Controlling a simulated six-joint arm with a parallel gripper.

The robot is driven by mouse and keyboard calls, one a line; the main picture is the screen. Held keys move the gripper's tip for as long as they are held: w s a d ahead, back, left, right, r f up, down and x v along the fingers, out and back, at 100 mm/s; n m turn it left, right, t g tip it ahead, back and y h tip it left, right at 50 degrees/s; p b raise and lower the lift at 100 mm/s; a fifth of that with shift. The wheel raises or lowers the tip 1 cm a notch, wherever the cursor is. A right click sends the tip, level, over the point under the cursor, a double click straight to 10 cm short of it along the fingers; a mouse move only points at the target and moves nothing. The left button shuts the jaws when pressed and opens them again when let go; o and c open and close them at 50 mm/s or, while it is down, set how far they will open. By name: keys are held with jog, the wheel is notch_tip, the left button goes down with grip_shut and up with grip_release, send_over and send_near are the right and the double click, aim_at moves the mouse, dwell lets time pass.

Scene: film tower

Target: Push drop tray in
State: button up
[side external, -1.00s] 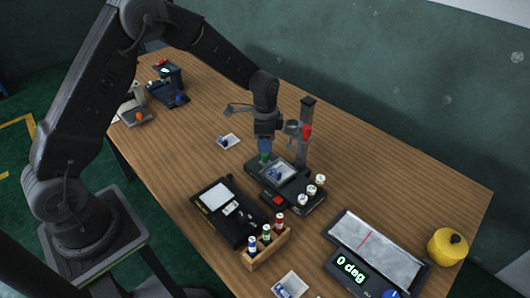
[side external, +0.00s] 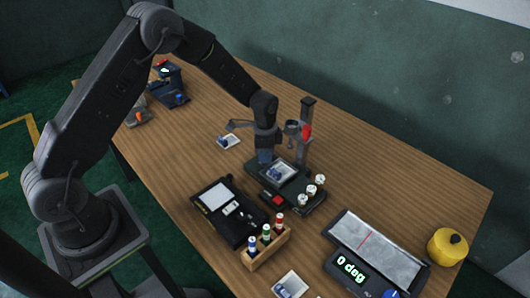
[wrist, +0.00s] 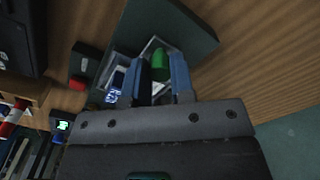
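The film tower (side external: 306,135) stands on the table as a dark upright post on a flat black base. A tray with a pale rim (side external: 292,172) lies on the base, with a small blue-and-white item (wrist: 115,84) in it. A green handle (wrist: 161,65) shows at the tray in the wrist view. My gripper (side external: 264,158) is down at the tray's left end, its blue fingertips beside the base. In the wrist view my gripper (wrist: 160,82) has one finger on each side of the green handle, close to it. Whether they press on it is not clear.
A red button (side external: 278,200) and several white-capped vials (side external: 312,188) are at the base's front right. A wooden rack (side external: 264,248) of coloured bottles, a black case (side external: 228,212) and an angle-reading unit (side external: 375,250) stand nearer. A yellow pot (side external: 447,246) is far right.

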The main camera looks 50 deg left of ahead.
grip_shut()
jog(key=shift+d, duration=0.1)
jog(key=shift+d, duration=1.5)
jog(key=o, duration=0.5)
grip_release()
jog(key=shift+a, duration=0.15)
